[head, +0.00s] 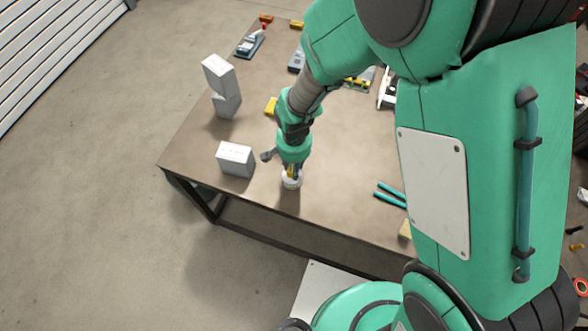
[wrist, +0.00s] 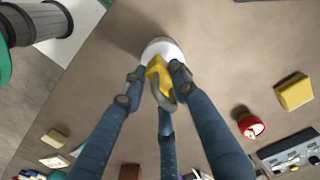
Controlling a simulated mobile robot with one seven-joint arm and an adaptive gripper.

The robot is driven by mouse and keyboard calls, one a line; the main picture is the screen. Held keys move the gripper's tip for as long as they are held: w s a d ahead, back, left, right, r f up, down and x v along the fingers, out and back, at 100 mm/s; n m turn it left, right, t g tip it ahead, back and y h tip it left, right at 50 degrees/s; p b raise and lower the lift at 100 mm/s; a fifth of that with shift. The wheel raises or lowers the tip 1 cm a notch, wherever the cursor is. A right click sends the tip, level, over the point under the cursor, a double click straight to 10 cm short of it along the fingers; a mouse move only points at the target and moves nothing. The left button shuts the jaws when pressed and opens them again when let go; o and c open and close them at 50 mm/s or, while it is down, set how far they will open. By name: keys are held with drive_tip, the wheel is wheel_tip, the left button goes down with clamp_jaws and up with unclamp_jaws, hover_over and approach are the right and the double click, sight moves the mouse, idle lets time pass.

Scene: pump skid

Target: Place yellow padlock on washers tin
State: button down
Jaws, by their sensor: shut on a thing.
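The yellow padlock (wrist: 155,68) is between the fingertips of my gripper (wrist: 158,82) in the wrist view, its grey shackle pointing back toward the palm. The washers tin looks to be the round white tin (wrist: 160,46) right beyond the padlock; it also shows in the head view (head: 291,182), standing near the table's front edge. My gripper (head: 291,168) points down directly over the tin in the head view, shut on the padlock. The fingers and padlock hide part of the tin's top. I cannot tell whether the padlock touches it.
A white box (head: 236,159) stands left of the tin on the brown table (head: 340,205), with stacked boxes (head: 219,74) behind. Teal-handled pliers (head: 390,196) lie to the right. A yellow block (wrist: 294,91) and a red-ended cylinder (wrist: 251,125) lie apart from the tin.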

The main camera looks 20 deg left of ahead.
drive_tip(key=shift+f, duration=0.7)
drive_tip(key=shift+f, duration=0.15)
drive_tip(key=c, duration=1.4)
unclamp_jaws()
drive_tip(key=shift+o, duration=0.2)
wheel_tip(320, 180, up, 12)
drive_tip(key=p, duration=0.1)
drive_tip(key=shift+p, duration=0.3)
drive_tip(key=shift+r, duration=0.2)
